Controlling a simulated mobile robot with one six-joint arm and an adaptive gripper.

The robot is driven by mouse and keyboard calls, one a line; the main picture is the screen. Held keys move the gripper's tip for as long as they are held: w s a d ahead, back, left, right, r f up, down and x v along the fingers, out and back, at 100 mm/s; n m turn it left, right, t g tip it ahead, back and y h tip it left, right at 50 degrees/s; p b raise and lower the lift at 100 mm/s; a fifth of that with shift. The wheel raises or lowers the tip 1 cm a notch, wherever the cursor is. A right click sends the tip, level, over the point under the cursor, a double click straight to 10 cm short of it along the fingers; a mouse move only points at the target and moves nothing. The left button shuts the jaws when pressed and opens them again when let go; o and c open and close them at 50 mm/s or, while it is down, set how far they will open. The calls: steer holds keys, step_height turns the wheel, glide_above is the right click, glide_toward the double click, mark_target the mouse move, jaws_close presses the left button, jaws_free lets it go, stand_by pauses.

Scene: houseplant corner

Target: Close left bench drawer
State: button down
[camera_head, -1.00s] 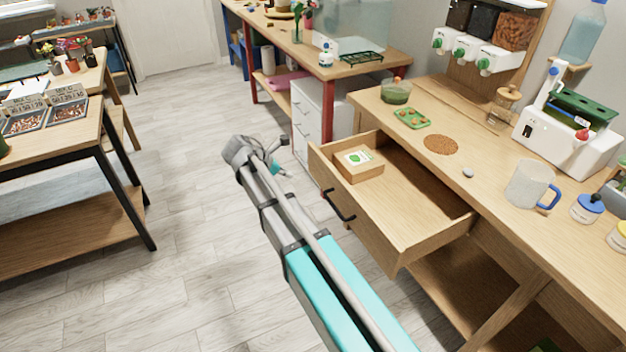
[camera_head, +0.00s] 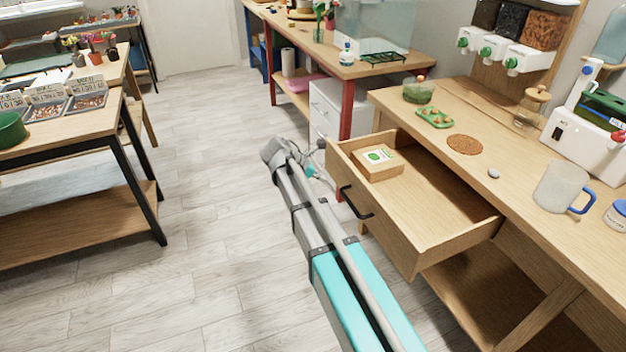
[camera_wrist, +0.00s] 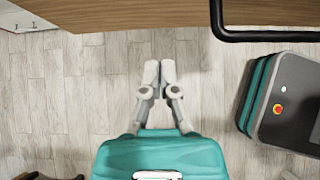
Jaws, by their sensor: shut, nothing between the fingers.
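The wooden bench drawer (camera_head: 440,245) is pulled well out from the bench (camera_head: 450,110) in the head view. Its black bar handle (camera_head: 355,203) is on the front panel. A small box with a green-marked label (camera_head: 377,163) lies inside the drawer. My gripper (camera_wrist: 160,70) is shut and empty in the wrist view, over the floor. The drawer front (camera_wrist: 120,14) runs along the top of that view, with the handle (camera_wrist: 265,36) at upper right. My gripper is apart from both. In the head view my arm hides part of the gripper.
The bench top holds a green tray (camera_head: 435,117), a brown round mat (camera_head: 464,144) and a mug (camera_head: 560,187). A white drawer cabinet (camera_head: 325,108) stands beyond the drawer. A table (camera_head: 75,125) stands at left. The floor (camera_head: 215,200) between is clear.

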mark_target(342, 180)
steer(key=shift+w+d+f+b, duration=0.15)
steer(key=shift+w+d+f, duration=0.15)
steer(key=shift+d, duration=0.55)
steer(key=shift+w+d+f+b, duration=0.15)
steer(key=shift+w+d, duration=0.1)
steer(key=shift+d, duration=0.65)
steer(key=shift+w+d+f+b, duration=0.1)
steer(key=shift+w+d+f, duration=0.2)
steer(key=shift+d, duration=0.55)
